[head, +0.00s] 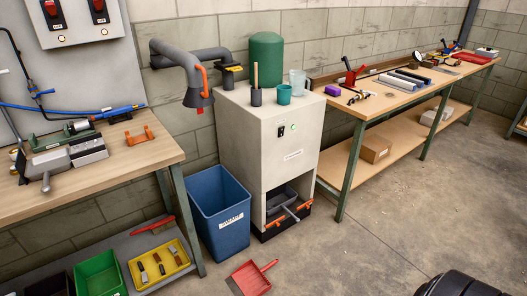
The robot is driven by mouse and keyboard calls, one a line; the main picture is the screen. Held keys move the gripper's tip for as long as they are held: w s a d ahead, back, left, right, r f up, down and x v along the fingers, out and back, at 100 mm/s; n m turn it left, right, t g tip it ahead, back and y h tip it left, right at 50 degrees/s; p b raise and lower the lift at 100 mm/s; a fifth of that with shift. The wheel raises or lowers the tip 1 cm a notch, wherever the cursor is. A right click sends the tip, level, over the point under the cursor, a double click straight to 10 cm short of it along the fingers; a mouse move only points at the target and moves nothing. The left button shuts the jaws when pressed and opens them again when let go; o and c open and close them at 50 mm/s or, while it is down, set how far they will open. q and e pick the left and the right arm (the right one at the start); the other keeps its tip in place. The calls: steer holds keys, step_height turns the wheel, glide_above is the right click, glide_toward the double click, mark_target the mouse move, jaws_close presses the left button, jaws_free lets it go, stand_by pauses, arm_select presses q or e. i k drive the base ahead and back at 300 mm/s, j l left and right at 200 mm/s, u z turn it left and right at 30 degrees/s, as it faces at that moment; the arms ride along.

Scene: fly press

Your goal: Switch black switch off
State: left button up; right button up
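A small green light (293,127) shows just right of the switch. The switch is too small to tell which way it is set. The front of the cabinet is unobstructed in this view.
A blue bin (217,212) stands left of the cabinet and a red dustpan (252,277) lies on the floor in front. Workbenches stand on the left (155,162) and right (345,108). The floor (370,235) at front right is mostly clear.

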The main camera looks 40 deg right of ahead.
mark_target(281, 133)
steer(key=z, duration=1.3)
